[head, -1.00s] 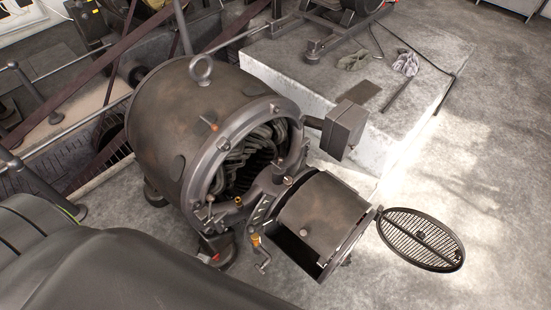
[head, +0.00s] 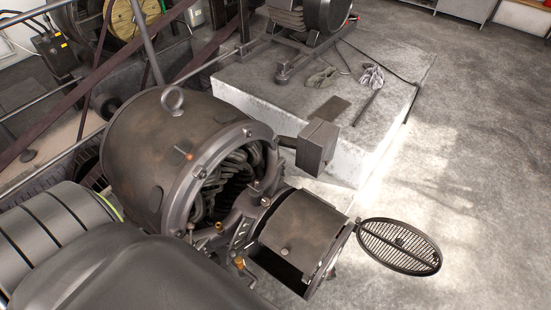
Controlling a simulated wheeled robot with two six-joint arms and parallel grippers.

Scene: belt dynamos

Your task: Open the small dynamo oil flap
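The dynamo (head: 140,150) is a large dark drum in the head view, left of centre, with a lifting ring on top and its coil-filled end open. A smaller half-cylinder housing (head: 305,222) sits at its front right. Small brass fittings (head: 239,262) show near the lower front of the dynamo. I cannot tell which small part is the oil flap, or whether it is open. Neither of my grippers is in view. A dark grey rounded part at the lower left, probably mine, hides the dynamo's lower left side.
An oval grated cover (head: 399,246) sticks out to the right of the housing. A box (head: 317,147) juts out on an arm. Behind is a pale plinth (head: 340,160) with cloths (head: 371,76) and a machine (head: 320,18). The floor at right is clear.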

